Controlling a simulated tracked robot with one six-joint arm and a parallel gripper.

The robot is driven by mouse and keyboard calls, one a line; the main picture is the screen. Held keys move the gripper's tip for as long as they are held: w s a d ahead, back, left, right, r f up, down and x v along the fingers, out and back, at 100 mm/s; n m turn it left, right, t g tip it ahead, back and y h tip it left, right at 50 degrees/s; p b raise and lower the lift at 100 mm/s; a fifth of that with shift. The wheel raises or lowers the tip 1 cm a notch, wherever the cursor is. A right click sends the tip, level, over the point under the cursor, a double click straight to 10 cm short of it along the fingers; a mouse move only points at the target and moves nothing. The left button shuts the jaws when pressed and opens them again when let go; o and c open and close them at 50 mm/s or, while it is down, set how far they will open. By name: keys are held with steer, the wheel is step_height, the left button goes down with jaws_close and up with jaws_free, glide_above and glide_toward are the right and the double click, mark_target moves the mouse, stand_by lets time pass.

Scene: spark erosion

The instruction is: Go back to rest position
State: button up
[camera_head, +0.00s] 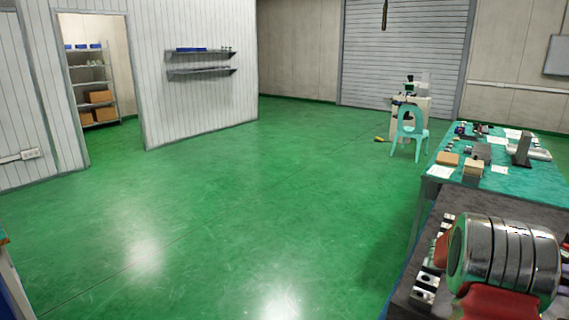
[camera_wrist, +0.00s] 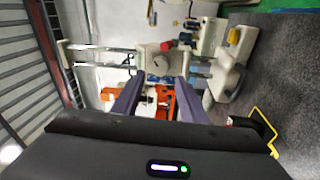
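My gripper (camera_wrist: 157,88) shows in the wrist view as two dark purple fingers with a clear gap between them. It is open, and I see nothing held between the fingers. Beyond the fingers stands a light-coloured machine (camera_wrist: 152,62), seen tilted sideways. It has a red knob (camera_wrist: 166,45). Orange parts (camera_wrist: 163,101) show behind and between the fingers. My gripper does not show in the head view.
Green floor (camera_head: 230,200) is open in the middle. At right are a teal-topped table (camera_head: 510,183) with several small items, a turquoise chair (camera_head: 409,127) and a shiny ringed metal cylinder (camera_head: 505,250). Wall shelves (camera_head: 202,69) and a doorway with a rack (camera_head: 92,85) are at left.

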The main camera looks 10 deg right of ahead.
steer(key=s+a+n+t+y, duration=0.1)
steer(key=a+n+t+y, duration=0.2)
steer(key=a, duration=1.4)
steer(key=s+a+f+n+t+y, duration=0.1)
steer(key=a+t+y, duration=0.6)
steer(key=a, duration=1.1)
steer(key=s+a+n+t+y, duration=0.3)
steer(key=a+t, duration=0.5)
steer(key=a, duration=1)
steer(key=shift+f+n+y, duration=0.2)
steer(key=shift+n+y, duration=0.7)
steer(key=shift+s, duration=0.1)
steer(key=shift+c, duration=0.3)
steer(key=shift+c, duration=0.6)
